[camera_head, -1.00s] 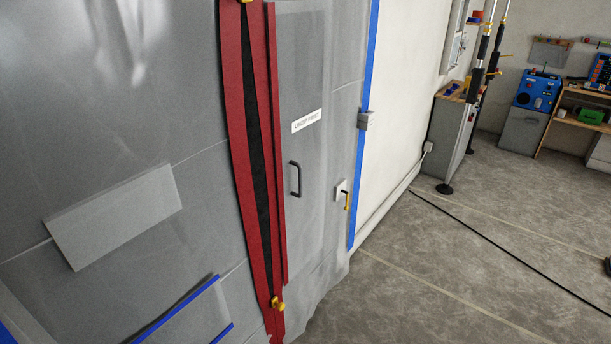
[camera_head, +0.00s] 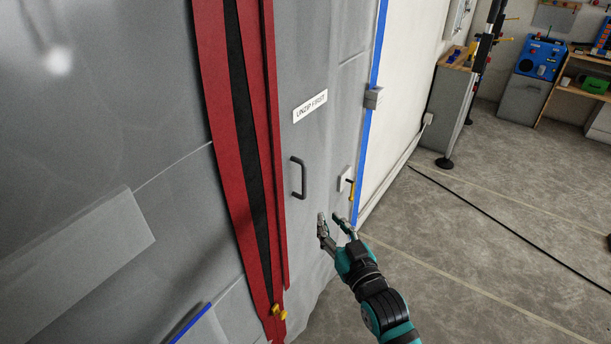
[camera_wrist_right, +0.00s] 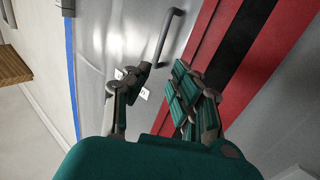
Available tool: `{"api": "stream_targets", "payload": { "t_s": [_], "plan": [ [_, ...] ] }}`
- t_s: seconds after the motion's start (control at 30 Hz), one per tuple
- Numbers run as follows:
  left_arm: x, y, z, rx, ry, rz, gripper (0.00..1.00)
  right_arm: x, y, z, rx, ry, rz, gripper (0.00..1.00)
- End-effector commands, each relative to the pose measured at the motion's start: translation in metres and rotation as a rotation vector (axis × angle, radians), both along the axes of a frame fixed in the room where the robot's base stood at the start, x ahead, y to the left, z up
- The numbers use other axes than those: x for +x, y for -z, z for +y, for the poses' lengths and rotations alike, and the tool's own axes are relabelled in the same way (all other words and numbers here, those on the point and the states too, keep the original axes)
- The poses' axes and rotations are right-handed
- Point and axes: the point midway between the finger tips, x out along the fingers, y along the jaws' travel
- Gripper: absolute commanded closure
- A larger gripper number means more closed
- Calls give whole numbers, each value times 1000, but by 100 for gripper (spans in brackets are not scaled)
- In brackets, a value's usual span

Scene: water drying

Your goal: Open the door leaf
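The door leaf (camera_head: 315,140) is a grey sheet panel with an "UNZIP FIRST" label (camera_head: 310,106). A dark bar handle (camera_head: 298,178) stands on it, and the handle also shows in the right wrist view (camera_wrist_right: 167,37). Left of the leaf runs a red zip strip (camera_head: 214,80), spread around a black band, with yellow pulls (camera_head: 279,311) at its bottom. My right gripper (camera_head: 331,218) is open and empty, below and right of the handle in the head view. In the wrist view its fingers (camera_wrist_right: 161,72) point toward the handle, apart from it. My left gripper is not in view.
A small yellow lever (camera_head: 351,190) on a white plate sits right of the handle. A blue strip (camera_head: 376,50) edges the sheet, with a grey block (camera_head: 373,98) on it. A dark cable (camera_head: 500,230) lies on the open floor at right. A cabinet (camera_head: 450,100) stands behind.

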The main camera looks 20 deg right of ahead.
Motion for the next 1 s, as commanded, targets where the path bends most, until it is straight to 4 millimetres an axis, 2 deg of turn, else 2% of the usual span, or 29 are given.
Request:
{"api": "stream_targets", "payload": {
  "t_s": [0.27, 0.6, 0.8, 1.0],
  "plan": [
    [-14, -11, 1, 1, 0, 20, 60, 57, -3, 5, 0, -1, 0, 77],
    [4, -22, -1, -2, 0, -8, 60, 128, -2, 10, 1, -1, 0, 77],
    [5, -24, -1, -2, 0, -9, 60, 154, 0, 12, 1, -1, 2, 77],
    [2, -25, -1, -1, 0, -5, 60, 163, 0, 13, 1, -1, 2, 77]
  ]
}}
